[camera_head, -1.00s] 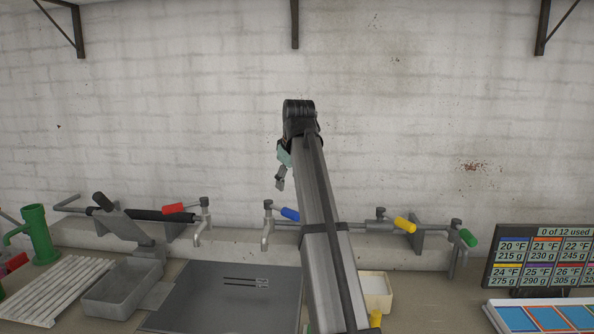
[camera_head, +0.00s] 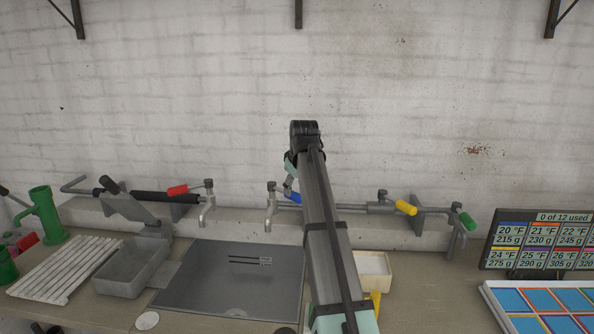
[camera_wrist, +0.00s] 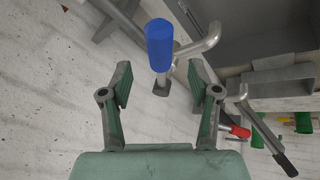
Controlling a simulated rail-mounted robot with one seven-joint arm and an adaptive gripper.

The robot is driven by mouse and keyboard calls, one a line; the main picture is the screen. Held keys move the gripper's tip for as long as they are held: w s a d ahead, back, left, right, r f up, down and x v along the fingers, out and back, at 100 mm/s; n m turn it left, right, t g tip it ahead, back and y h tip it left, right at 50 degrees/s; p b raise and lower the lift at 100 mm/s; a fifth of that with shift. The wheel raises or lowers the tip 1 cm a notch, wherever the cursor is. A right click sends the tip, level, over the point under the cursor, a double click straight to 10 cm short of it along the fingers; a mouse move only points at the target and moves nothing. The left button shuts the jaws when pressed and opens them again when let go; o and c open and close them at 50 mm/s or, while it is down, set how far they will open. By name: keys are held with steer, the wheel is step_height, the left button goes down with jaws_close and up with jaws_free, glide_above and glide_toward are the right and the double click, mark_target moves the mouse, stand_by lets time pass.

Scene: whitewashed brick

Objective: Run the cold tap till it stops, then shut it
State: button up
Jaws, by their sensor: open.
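The cold tap's blue handle (camera_head: 294,197) is on the wall pipe, partly covered by my arm. Its grey spout (camera_head: 271,208) points down at the left, with no water visible. In the wrist view the blue handle (camera_wrist: 159,45) lies ahead of my gripper (camera_wrist: 160,76), in line with the gap between the fingertips. The fingers are open, spread and empty. I cannot tell how far the handle is from them. In the head view my gripper is mostly hidden behind my arm, just above the handle.
A red-handled tap (camera_head: 178,190) stands to the left, and yellow (camera_head: 406,208) and green (camera_head: 466,220) handles to the right. A grey sink panel (camera_head: 215,285) lies below. A grey bin (camera_head: 120,280), a cream box (camera_head: 385,262) and a display (camera_head: 535,265) stand on the counter.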

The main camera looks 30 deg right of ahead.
mark_target(294, 193)
steer(key=shift+p+x, duration=0.5)
steer(key=shift+x, duration=1.95)
jaws_close()
steer(key=shift+s+a+m+g+h+p, duration=0.1)
steer(key=shift+a+m+g+h+p, duration=0.3)
steer(key=shift+a+m, duration=0.85)
steer(key=shift+s+a+m+g+h+p, duration=0.1)
steer(key=shift+a+m+h+p, duration=0.5)
steer(key=shift+a+m, duration=0.65)
